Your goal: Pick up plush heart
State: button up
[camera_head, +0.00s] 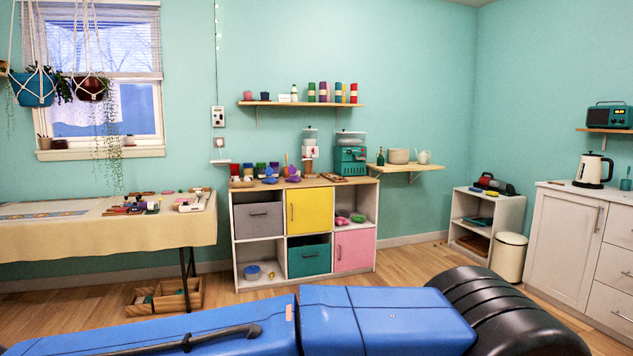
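I cannot make out a plush heart for certain in the head view. Small soft-looking pink and green items (350,216) lie in the open upper right cubby of the cube cabinet (281,237). Blue and purple pieces (271,175) sit on the cabinet's top, too small to identify. My blue arm with its black joint crosses the bottom of the view, well in front of the cabinet. My gripper is not in the frame.
A cloth-covered table (105,235) with tools stands left, with a wooden crate (165,298) beneath. A low shelf (487,222), a cream bin (511,258) and a white counter (567,245) stand right. Wooden floor lies open before the cabinet, partly hidden by my arm.

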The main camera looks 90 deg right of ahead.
aim_at(271, 179)
jog(key=z, duration=2.85)
